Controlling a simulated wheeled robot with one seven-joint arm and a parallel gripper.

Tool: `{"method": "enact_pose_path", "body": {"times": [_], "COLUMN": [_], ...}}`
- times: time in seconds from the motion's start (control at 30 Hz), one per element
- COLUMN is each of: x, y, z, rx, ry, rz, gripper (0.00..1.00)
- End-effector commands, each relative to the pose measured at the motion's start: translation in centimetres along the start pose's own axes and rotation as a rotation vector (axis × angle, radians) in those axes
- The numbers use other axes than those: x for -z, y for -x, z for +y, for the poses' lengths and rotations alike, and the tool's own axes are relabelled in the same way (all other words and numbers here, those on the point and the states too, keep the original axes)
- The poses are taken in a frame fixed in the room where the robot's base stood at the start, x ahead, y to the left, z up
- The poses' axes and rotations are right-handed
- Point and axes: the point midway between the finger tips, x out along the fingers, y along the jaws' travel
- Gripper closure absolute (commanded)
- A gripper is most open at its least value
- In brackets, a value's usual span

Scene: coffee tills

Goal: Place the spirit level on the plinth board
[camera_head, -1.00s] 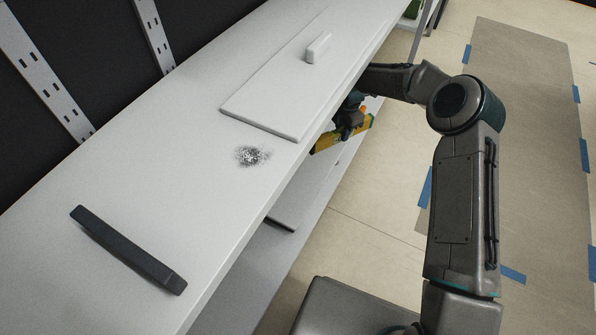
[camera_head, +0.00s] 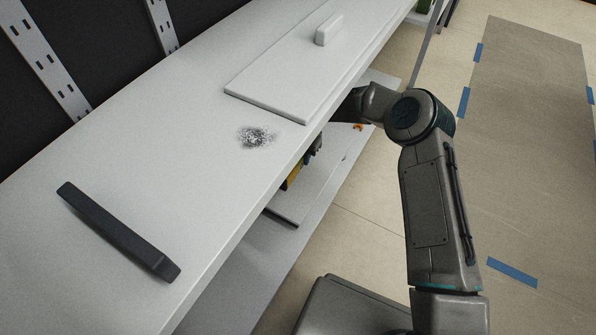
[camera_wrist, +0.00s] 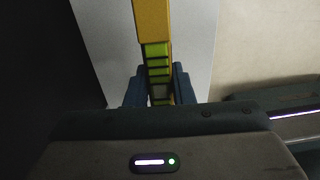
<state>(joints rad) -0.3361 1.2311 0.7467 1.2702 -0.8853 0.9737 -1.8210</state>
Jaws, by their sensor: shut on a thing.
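The yellow spirit level (camera_head: 293,178) is partly hidden below the counter's front edge in the head view. In the wrist view the level (camera_wrist: 152,22) runs up from between the fingers, yellow with a green, dark-barred section. My gripper (camera_wrist: 159,92) is shut on it. A pale flat board (camera_head: 300,200) with a dark front edge lies on the lower shelf, under the level in the head view; it looks like the plinth board. A pale surface (camera_wrist: 195,45) shows behind the level in the wrist view. I cannot tell whether the level touches the board.
The white counter (camera_head: 150,150) overhangs the lower shelf (camera_head: 255,265). On the counter are a white panel (camera_head: 275,85) with a small block, a dark speckled patch (camera_head: 257,137) and a black bar (camera_head: 118,232). A small orange thing (camera_head: 358,127) lies low at the back.

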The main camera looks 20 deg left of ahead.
Motion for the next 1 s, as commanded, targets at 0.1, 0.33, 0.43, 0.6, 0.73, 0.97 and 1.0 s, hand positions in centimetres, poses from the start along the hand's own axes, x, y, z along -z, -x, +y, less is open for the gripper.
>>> {"method": "enact_pose_path", "body": {"times": [0.1,0.33,0.43,0.6,0.73,0.97,1.0], "x": [1.2,1.5,1.5,1.5,1.5,1.5,1.5], "y": [-0.9,-2.6,-4.3,-5.0,-4.9,-5.5,-5.7], "z": [0.6,0.7,0.7,0.7,0.7,0.7,0.7], "rx": [-0.001,0.000,0.000,-0.002,-0.002,0.000,0.000], "ry": [-0.001,-0.003,-0.004,-0.004,-0.004,-0.003,-0.003], "rz": [-0.001,0.000,0.001,-0.001,-0.001,-0.002,-0.002], "gripper": [1.00,1.00,1.00,1.00,1.00,1.00,1.00]}}
